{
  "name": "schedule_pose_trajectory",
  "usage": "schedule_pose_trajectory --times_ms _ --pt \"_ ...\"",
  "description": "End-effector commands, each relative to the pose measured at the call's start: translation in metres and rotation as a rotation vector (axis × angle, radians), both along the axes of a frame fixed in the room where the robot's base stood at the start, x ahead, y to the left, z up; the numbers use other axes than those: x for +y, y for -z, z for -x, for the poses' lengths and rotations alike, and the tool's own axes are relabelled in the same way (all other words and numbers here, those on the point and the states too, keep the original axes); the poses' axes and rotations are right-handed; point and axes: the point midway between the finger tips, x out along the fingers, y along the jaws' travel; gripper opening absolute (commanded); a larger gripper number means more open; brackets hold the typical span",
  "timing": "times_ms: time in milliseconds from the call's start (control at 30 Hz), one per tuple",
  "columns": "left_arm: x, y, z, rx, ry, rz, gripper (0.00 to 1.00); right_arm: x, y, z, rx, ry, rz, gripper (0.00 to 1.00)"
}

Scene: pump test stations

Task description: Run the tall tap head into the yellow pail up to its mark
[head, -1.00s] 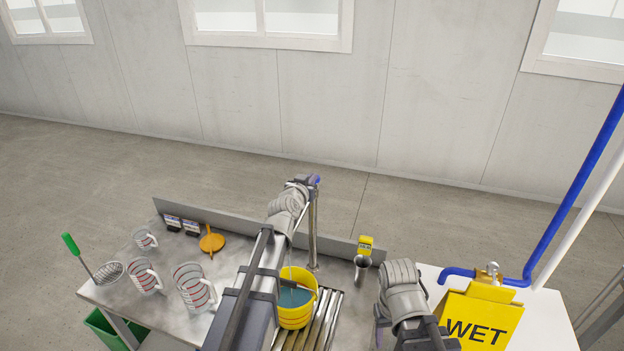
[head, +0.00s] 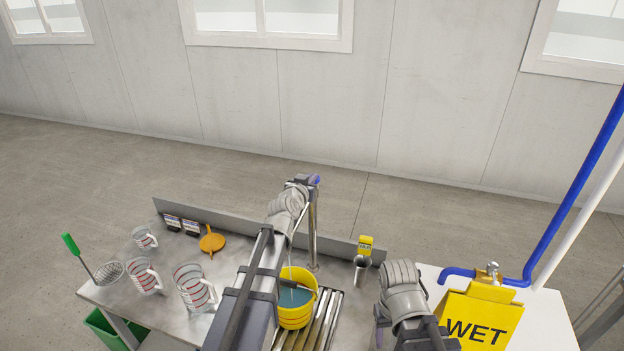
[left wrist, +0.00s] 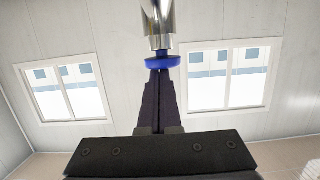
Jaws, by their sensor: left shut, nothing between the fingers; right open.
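The tall tap (head: 313,240) is a chrome column behind the pail, with a blue part (head: 315,180) at its top. My left gripper (head: 306,181) is at that top. In the left wrist view its dark fingers (left wrist: 158,76) are shut with nothing between them, tips at the blue disc (left wrist: 162,62) under a chrome cylinder. The yellow pail (head: 297,319) stands on the slatted rack, partly hidden by my left arm. Blue-green water is inside, and a thin pale stream seems to fall into it. Its mark is not clear. My right gripper (head: 379,333) is low on the right, mostly hidden.
Several clear jugs with red marks (head: 195,290), an orange funnel (head: 211,241) and a strainer (head: 109,271) stand left on the steel bench. A yellow WET sign (head: 478,325) is at the right.

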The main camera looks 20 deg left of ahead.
Motion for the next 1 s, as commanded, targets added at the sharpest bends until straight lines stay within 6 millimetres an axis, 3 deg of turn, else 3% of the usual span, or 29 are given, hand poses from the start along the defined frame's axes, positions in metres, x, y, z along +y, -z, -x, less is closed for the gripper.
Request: schedule_pose_trajectory --times_ms 200,433,800,1000 --pt "0.002 0.005 0.0 0.009 0.003 -0.009 0.0 0.0 0.003 0.0 0.0 0.0 0.0 0.56" --pt "0.001 -0.003 0.001 0.008 0.002 -0.01 0.0 0.0 -0.004 0.0 0.0 0.0 0.0 0.56" --pt "-0.009 -0.053 0.006 -0.004 0.001 -0.008 0.0 0.0 -0.052 0.0 0.0 0.004 -0.001 0.56" --pt "-0.007 -0.059 0.058 -0.005 -0.002 -0.005 0.0 0.0 -0.059 0.0 0.0 0.007 -0.002 0.56"
